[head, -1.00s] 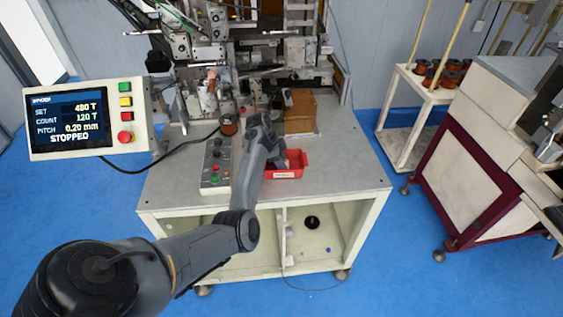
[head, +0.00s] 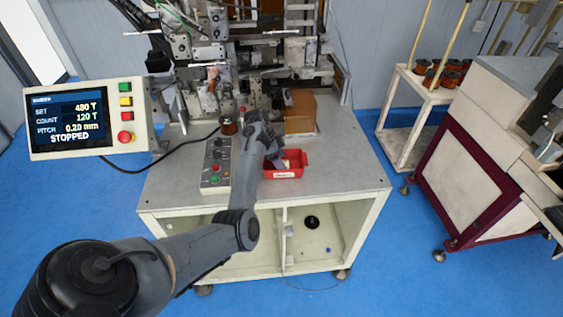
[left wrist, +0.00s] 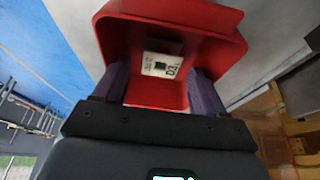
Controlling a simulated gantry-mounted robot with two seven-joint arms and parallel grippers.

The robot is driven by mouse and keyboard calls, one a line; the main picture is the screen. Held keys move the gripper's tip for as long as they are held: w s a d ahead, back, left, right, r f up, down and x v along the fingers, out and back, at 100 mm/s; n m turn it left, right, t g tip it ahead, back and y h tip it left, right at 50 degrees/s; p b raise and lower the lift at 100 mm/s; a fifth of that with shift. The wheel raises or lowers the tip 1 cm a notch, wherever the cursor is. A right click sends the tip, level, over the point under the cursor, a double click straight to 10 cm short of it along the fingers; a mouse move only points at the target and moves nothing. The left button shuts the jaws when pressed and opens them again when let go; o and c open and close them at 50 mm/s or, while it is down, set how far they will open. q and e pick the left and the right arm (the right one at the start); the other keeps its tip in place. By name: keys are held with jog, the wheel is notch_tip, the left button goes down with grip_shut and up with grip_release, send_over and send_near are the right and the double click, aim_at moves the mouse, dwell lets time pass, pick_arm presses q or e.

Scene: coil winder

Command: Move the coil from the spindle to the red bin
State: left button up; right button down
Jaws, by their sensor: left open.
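The red bin (head: 296,158) stands on the machine table, and it fills the upper part of the left wrist view (left wrist: 170,12). A small white piece with dark print (left wrist: 163,65) lies inside the bin, between my finger lines in that view; I cannot tell whether it is the coil. My left gripper (head: 276,158) is open at the bin's left side, its two fingers (left wrist: 160,92) pointing into or over the bin. The spindle is not clear among the machine parts, and no coil on it can be made out. My right gripper is not in view.
A brown box (head: 299,115) is behind the bin. The screen panel (head: 85,118) reads STOPPED. The table's right front is clear. More spools (head: 452,72) stand on a cart.

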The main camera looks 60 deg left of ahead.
pick_arm(q)
jog(key=s+v, duration=0.1)
jog(key=v, duration=0.9)
jog(key=d+f+y, duration=0.1)
jog(key=d+f, duration=0.1)
jog(key=s+d+f+n+g+y, duration=0.1)
jog(key=d+f+y, duration=0.1)
jog(key=s+d+f+g+y, duration=0.1)
jog(key=d+f, duration=0.1)
jog(key=shift+s+d+n, duration=0.15)
jog(key=shift+d+n, duration=0.25)
jog(key=s+d+f, duration=0.2)
jog(key=s+d, duration=0.4)
jog(key=d, duration=0.6)
jog(key=s+d+f+n+t+h, duration=0.1)
jog(key=s+d+f, duration=0.1)
jog(key=s+d, duration=0.4)
jog(key=s+d+f+n+h, duration=0.1)
jog(key=s+d+f, duration=0.2)
jog(key=d, duration=1.4)
jog(key=s, duration=0.3)
jog(key=shift+d+t, duration=0.3)
jog(key=shift+d, duration=0.05)
jog(key=shift+w, duration=0.1)
notch_tip(320, 180, up, 22)
jog(key=p, duration=2.1)
jog(key=shift+p, duration=0.35)
